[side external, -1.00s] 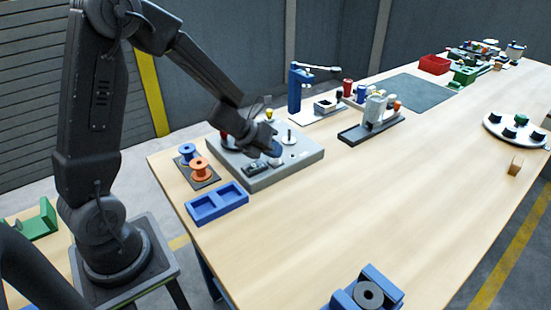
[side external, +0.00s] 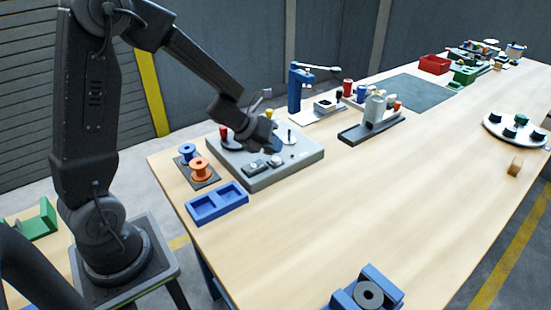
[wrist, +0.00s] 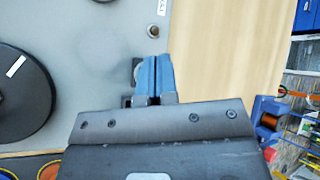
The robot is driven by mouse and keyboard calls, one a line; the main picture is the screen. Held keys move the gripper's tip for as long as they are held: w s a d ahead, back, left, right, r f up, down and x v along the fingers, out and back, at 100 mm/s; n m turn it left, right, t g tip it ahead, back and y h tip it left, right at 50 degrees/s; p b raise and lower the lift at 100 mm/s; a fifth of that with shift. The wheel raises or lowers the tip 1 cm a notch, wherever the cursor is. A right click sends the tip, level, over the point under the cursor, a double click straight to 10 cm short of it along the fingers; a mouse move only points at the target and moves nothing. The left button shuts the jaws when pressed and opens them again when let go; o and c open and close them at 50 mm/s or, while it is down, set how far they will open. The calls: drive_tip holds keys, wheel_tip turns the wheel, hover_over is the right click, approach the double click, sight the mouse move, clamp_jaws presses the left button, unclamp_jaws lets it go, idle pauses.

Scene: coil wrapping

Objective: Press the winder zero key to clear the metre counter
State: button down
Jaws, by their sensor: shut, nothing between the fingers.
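The winder is a grey box (side external: 308,160) on the table, with a dark disc, a red knob (side external: 223,131) and small controls on top. Its front panel has a dark display-like part (side external: 254,168) and a small key-like part (side external: 276,161); I cannot read which is the zero key. My gripper (side external: 275,148) is shut and empty, a little above the panel. In the wrist view, the blue fingers (wrist: 155,72) are together over the winder's edge. The dark disc (wrist: 18,88) is at left.
An orange spool (side external: 201,170) and a blue spool (side external: 187,152) stand left of the winder. A blue tray (side external: 217,203) lies in front. A blue post (side external: 295,90) and a dark stand (side external: 370,130) are behind and right.

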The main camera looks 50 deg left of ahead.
sight(274, 157)
drive_tip(key=shift+r, duration=2.55)
drive_tip(key=shift+r, duration=0.2)
drive_tip(key=s+r+n+t+y, duration=0.1)
drive_tip(key=s+r+n+y, duration=0.3)
drive_tip(key=n, duration=0.5)
drive_tip(key=s+r+n+t+y, duration=0.2)
drive_tip(key=r+n+y, duration=0.1)
drive_tip(key=r+n, duration=0.4)
drive_tip(key=s+d+f+n+g+h, duration=0.1)
drive_tip(key=s+d+n+g+h, duration=0.1)
drive_tip(key=s+d+n, duration=0.3)
drive_tip(key=s+d+f+n+g+h, duration=0.1)
drive_tip(key=s+d+n+g, duration=0.3)
drive_tip(key=s+n, duration=0.5)
drive_tip(key=shift+s+d+f+n+h, duration=0.15)
drive_tip(key=shift+s+d+n+h, duration=0.3)
drive_tip(key=shift+s, duration=0.6)
